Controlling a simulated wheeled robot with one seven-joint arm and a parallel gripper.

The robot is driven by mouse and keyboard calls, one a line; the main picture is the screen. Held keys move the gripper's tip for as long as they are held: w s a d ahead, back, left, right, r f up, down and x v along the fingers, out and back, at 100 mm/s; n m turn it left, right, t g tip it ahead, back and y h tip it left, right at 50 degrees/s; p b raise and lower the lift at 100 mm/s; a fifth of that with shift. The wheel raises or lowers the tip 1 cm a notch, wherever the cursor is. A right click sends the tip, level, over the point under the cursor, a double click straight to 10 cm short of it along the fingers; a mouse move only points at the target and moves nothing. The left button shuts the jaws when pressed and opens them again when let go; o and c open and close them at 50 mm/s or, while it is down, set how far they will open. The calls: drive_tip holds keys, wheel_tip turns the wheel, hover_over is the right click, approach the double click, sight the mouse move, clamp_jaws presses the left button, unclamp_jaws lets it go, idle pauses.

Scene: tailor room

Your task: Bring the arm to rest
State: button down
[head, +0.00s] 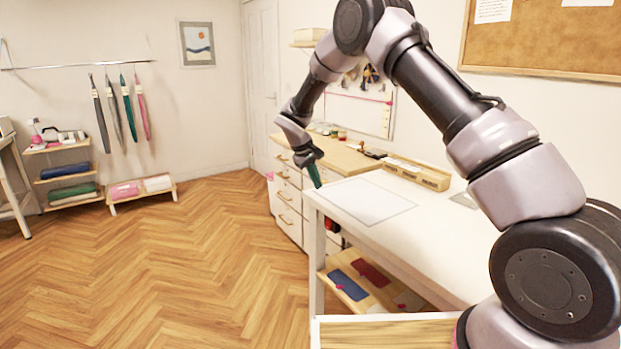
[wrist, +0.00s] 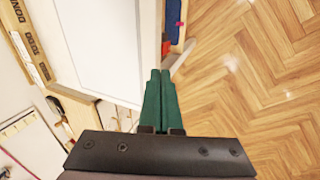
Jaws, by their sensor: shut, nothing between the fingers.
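My gripper (head: 315,175) is at the end of my raised, bent arm, pointing down beside the far left corner of the white table (head: 440,240). Its green fingers lie together, with nothing between them. In the wrist view the shut fingers (wrist: 160,98) show over the table's edge, with the white table top (wrist: 105,40) on one side and the wooden floor (wrist: 255,70) on the other. Whether the fingertips touch the table edge I cannot tell.
A pale sheet (head: 365,201) lies flat on the table. A drawer cabinet (head: 288,205) stands behind the gripper. A low shelf (head: 365,290) with folded cloths is under the table. Open floor (head: 200,260) lies to the left.

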drive_tip(key=s+d+r+m+y, duration=0.1)
drive_tip(key=s+d+r+m, duration=0.1)
drive_tip(key=s+d+r, duration=0.45)
drive_tip(key=s+d+r+m+y, duration=0.15)
drive_tip(key=d+r, duration=0.25)
drive_tip(key=r, duration=0.6)
drive_tip(key=s+d+r+m+y, duration=0.1)
drive_tip(key=s+d+r+m, duration=0.1)
drive_tip(key=s+d+r, duration=0.5)
drive_tip(key=s+d+r+m+t, duration=0.1)
drive_tip(key=s+r, duration=0.1)
drive_tip(key=s, duration=0.5)
drive_tip(key=s+d+r+m+t+y, duration=0.1)
drive_tip(key=s+d+r+m+t, duration=0.1)
drive_tip(key=s, duration=0.6)
drive_tip(key=s+d+r+m+t+y, duration=0.1)
drive_tip(key=s+d+r, duration=0.1)
drive_tip(key=s, duration=0.6)
drive_tip(key=shift+r+m+t, duration=0.3)
drive_tip(key=shift+r+m, duration=0.05)
drive_tip(key=shift+r, duration=0.45)
drive_tip(key=shift+d, duration=0.1)
